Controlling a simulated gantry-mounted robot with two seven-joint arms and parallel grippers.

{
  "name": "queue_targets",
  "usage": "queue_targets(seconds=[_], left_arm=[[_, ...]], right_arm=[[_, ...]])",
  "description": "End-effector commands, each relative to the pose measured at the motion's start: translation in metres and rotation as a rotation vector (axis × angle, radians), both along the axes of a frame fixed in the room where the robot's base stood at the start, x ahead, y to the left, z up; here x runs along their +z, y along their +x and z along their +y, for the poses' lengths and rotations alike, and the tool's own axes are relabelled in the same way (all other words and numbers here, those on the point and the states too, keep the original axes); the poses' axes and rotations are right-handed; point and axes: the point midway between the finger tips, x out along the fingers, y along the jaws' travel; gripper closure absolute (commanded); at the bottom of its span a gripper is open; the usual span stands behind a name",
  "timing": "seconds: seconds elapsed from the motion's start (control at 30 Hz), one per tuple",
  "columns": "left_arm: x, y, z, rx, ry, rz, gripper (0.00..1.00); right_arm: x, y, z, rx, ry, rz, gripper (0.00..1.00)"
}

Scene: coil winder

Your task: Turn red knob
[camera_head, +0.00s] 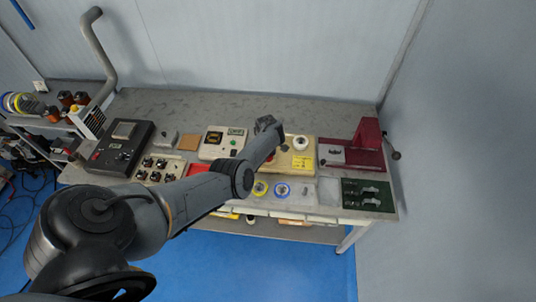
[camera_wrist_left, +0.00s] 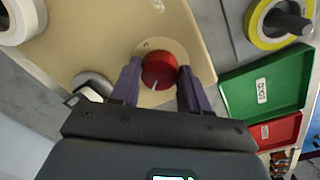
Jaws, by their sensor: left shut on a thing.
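The red knob (camera_wrist_left: 160,70) sits on a round pale plate on the beige panel (camera_wrist_left: 100,40) in the left wrist view. It has a white pointer line on its near side. My left gripper (camera_wrist_left: 160,84) has one finger on each side of the knob and is shut on it. In the head view my left arm comes in from the left, and its gripper (camera_head: 268,126) is over the beige winder box (camera_head: 302,160). The arm hides most of the knob there. My right gripper is not in view.
A green open box (camera_wrist_left: 266,84) and a red tray (camera_wrist_left: 278,130) lie right of the panel in the wrist view, with a yellow-rimmed spool (camera_wrist_left: 262,38) above. In the head view a dark red press (camera_head: 368,142) stands right, and a black control box (camera_head: 112,158) left.

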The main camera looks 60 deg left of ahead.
Motion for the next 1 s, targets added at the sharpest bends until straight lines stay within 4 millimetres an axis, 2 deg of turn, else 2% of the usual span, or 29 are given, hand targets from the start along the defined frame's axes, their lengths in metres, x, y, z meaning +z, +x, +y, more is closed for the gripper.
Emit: queue_targets(seconds=[0.6,1.0], left_arm=[[-0.002,0.003,-0.001,0.580,-0.001,-0.002,0.85],[-0.001,0.003,-0.001,0.848,-0.001,-0.001,0.85]], right_arm=[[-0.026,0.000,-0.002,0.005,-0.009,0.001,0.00],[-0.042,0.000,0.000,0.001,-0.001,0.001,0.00]])
